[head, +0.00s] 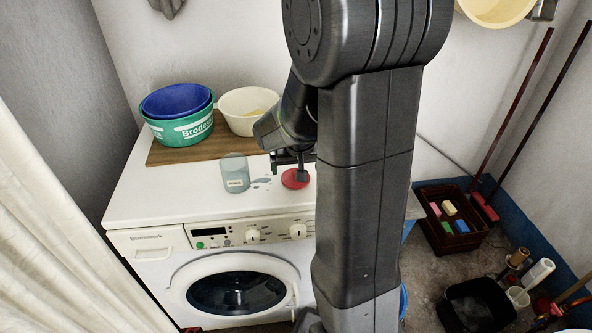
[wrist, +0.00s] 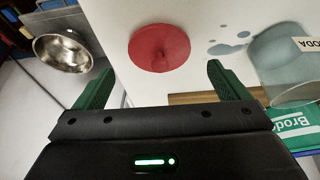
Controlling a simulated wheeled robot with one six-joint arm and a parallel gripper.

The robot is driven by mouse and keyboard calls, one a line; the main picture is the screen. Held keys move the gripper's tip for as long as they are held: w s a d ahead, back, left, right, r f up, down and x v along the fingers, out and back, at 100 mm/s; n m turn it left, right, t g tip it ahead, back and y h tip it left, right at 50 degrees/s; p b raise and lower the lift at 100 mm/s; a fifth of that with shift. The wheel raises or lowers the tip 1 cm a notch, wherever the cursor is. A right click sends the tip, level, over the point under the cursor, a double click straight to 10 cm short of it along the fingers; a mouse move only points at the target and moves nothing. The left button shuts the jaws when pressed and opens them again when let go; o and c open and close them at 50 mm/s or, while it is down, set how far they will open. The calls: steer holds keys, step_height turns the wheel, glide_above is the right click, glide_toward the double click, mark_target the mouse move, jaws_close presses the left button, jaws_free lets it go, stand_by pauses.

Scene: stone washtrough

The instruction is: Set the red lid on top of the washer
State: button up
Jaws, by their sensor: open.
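The red lid (head: 296,179) lies flat on the white top of the washer (head: 140,196), right of a grey labelled jar. In the wrist view the lid (wrist: 159,48) is a red disc with a small knob at its middle. My gripper (head: 292,160) is at the lid in the head view, and its fingers partly cover it. In the wrist view my gripper (wrist: 155,84) has its two green fingers wide apart, with nothing between them; the lid shows beyond the fingertips. My arm hides the right part of the washer in the head view.
The grey jar (head: 235,173) stands close left of the lid, with dark wet spots between them. Behind are a wooden board (head: 175,151), a green tub (head: 185,128) with a blue basin, and a cream bowl (head: 247,108). The front left of the washer top is clear.

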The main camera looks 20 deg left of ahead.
steer(key=v, duration=0.8)
steer(key=shift+r, duration=0.25)
stand_by(1.0)
